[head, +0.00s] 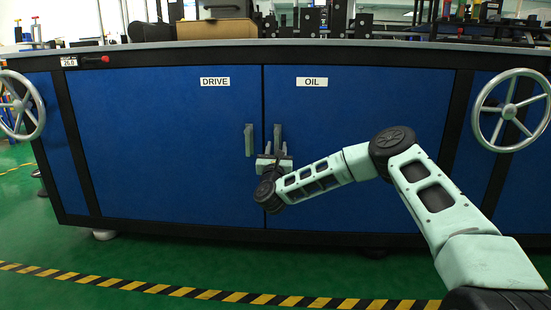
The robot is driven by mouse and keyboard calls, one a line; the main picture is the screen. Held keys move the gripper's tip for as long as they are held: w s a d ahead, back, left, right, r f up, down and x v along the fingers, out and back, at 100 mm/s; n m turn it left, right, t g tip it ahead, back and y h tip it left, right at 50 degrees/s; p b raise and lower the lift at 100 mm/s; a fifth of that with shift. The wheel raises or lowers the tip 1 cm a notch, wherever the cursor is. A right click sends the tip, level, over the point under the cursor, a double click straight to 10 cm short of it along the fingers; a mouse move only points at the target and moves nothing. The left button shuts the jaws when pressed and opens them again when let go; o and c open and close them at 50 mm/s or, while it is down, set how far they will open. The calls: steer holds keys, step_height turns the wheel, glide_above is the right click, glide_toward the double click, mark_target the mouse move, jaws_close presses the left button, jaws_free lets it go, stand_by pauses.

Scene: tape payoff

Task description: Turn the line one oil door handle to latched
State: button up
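The blue door labelled OIL (350,150) is right of the blue door labelled DRIVE (160,150); both look closed. The oil door handle (277,134) is a small grey upright bar at the door's left edge. Its upper part shows, and its lower part is hidden by my gripper. My gripper (279,150) is at the handle's lower end, in front of the door. Its fingers are small and overlap the handle. I cannot tell whether they touch it or are closed around it.
The drive door handle (249,140) stands upright just left of my gripper. Spoked handwheels flank the cabinet at left (18,105) and right (511,110). A worktop (230,43) with several items runs above. Green floor (200,265) with a yellow-black stripe (210,294) is clear in front.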

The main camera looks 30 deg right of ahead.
steer(key=p+v, duration=0.6)
steer(key=v, duration=1.1)
steer(key=shift+s+a, duration=0.1)
steer(key=shift+a, duration=0.05)
